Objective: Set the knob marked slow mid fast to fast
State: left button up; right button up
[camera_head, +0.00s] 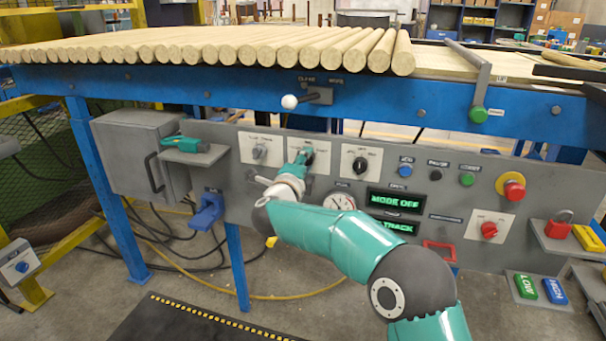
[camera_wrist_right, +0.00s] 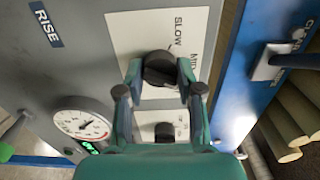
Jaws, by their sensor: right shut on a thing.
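The dark round knob (camera_wrist_right: 158,68) sits on a white plate (camera_wrist_right: 125,35) in the wrist view. SLOW and part of MID can be read beside it; no FAST mark can be read. In the head view the plate (camera_head: 322,142) is the middle one of three knob plates, and my gripper mostly covers the knob. My right gripper (camera_head: 306,156) is at this knob. In the wrist view its two fingers (camera_wrist_right: 163,91) are on either side of the knob, shut on it. I cannot tell which mark the knob points at. My left gripper is not in view.
Similar knobs sit on the left (camera_head: 260,152) and right (camera_head: 360,164) plates. A gauge (camera_head: 340,201) and a green MODE OFF display (camera_head: 396,201) are close to my right arm. A white-tipped lever (camera_head: 289,102) sticks out above. Wood rods (camera_head: 225,46) lie on the blue-framed line.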

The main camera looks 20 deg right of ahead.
jog(key=shift+f+m+b, duration=0.2)
jog(key=shift+m+b, duration=1.05)
jog(key=shift+m, duration=0.4)
jog(key=shift+f+m+b, duration=0.2)
jog(key=shift+m+b, duration=1.05)
jog(key=shift+m, duration=0.4)
jog(key=o, duration=1.1)
jog(key=shift+o, duration=0.2)
jog(key=shift+r, duration=0.15)
